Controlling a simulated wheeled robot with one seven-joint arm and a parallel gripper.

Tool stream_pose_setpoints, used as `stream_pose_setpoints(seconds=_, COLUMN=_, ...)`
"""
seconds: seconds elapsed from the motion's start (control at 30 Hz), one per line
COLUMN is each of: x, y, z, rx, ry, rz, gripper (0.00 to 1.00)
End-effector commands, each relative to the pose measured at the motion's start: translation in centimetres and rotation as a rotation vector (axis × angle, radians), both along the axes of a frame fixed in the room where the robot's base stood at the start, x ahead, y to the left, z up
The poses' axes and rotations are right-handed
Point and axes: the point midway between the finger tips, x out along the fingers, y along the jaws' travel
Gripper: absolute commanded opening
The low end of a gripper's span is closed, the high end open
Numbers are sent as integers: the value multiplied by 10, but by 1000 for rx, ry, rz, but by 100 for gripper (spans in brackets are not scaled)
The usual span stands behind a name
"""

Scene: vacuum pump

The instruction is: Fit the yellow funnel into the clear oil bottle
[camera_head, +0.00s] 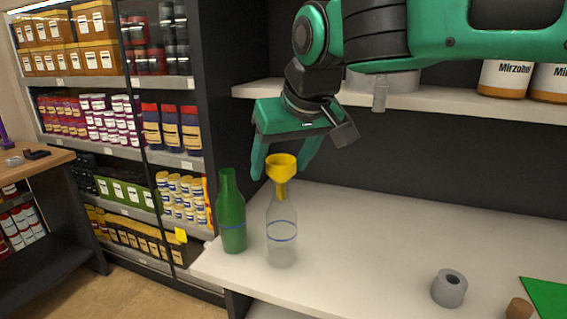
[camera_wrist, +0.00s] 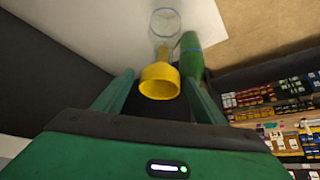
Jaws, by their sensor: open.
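The yellow funnel (camera_head: 281,167) sits upright at the mouth of the clear oil bottle (camera_head: 282,238), its spout inside the bottle's neck. The bottle stands upright on the white worktop and has a blue band. My gripper (camera_head: 280,172) is open, with one finger on each side of the funnel and gaps between. In the wrist view the funnel (camera_wrist: 159,82) lies between the open fingers, with the clear bottle (camera_wrist: 165,24) beyond it. The gripper holds nothing.
A green bottle (camera_head: 232,215) stands close to the left of the clear bottle. A grey ring (camera_head: 449,289), a brown cork-like piece (camera_head: 519,309) and a green sheet (camera_head: 546,295) lie at the right front. The worktop (camera_head: 365,232) between is clear. A shelf (camera_head: 432,101) runs above.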

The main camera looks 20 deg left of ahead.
Motion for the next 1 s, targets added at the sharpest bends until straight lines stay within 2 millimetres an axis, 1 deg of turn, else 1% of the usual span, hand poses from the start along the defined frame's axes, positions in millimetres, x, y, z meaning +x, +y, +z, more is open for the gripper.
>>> stream_pose_setpoints(seconds=0.13, x=-1, y=-1, z=3, rx=1, ry=-1, rz=0, gripper=65)
stream_pose_setpoints(seconds=0.23, x=-4, y=-4, z=11, rx=2, ry=-1, rz=-1, gripper=65)
stream_pose_setpoints(seconds=0.6, x=-31, y=-28, z=67, rx=3, ry=-1, rz=-1, gripper=65)
stream_pose_setpoints(seconds=0.7, x=-36, y=-33, z=78, rx=2, ry=-1, rz=0, gripper=65)
stream_pose_setpoints(seconds=0.83, x=-41, y=-37, z=87, rx=1, ry=1, rz=0, gripper=65)
stream_pose_setpoints(seconds=1.0, x=-43, y=-39, z=90, rx=0, ry=1, rz=-1, gripper=65)
